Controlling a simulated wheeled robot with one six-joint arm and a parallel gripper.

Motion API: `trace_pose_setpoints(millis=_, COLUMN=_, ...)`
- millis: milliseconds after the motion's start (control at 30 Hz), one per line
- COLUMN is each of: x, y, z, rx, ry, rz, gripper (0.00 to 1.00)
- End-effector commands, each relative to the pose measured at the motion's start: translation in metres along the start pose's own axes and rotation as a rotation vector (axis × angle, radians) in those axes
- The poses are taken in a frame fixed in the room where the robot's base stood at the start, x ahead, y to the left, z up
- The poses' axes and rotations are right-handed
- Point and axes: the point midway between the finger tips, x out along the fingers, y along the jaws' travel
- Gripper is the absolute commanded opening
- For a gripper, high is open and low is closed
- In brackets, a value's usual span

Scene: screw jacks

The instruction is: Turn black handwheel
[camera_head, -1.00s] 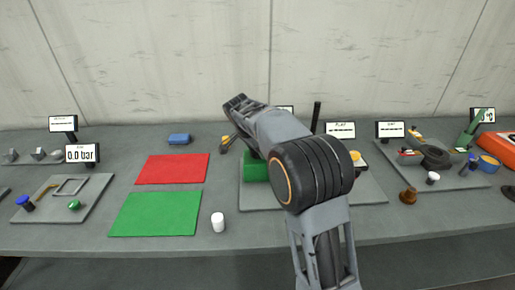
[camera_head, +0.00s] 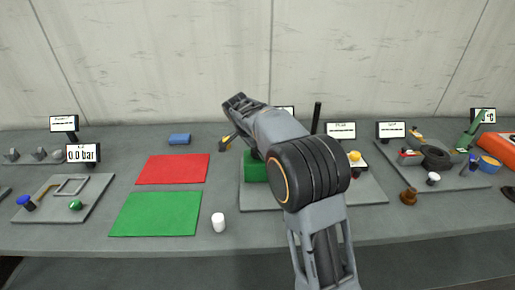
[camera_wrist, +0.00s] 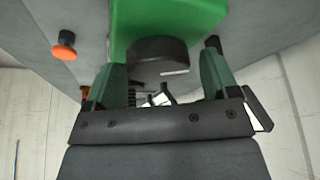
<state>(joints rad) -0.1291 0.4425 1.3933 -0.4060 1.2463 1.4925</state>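A dark round wheel (camera_wrist: 158,52), which looks like the black handwheel, sits at the end of a green block (camera_wrist: 165,15) in the wrist view. My gripper (camera_wrist: 160,72) is open, with one dark green finger on each side of the wheel. I cannot tell whether the fingers touch it. In the head view the green block (camera_head: 255,167) shows left of my arm, on a grey plate (camera_head: 370,190). My own arm hides the wheel and the gripper there.
An orange-topped knob (camera_wrist: 64,45) stands to the left in the wrist view. In the head view, a yellow-topped button (camera_head: 355,156) is right of my arm. A white cylinder (camera_head: 218,222), a green mat (camera_head: 155,213) and a red mat (camera_head: 172,168) lie to the left.

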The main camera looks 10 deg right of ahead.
Motion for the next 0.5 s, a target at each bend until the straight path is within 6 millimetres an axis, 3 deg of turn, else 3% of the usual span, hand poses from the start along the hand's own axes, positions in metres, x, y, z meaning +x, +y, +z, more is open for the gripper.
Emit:
trace_pose_setpoints(millis=333, x=-0.001, y=0.001, z=0.0, rx=0.0, ry=0.0, rz=0.003, gripper=0.88)
trace_pose_setpoints(millis=500, x=-0.019, y=0.0, z=0.0, rx=0.0, ry=0.001, rz=0.0, gripper=0.88)
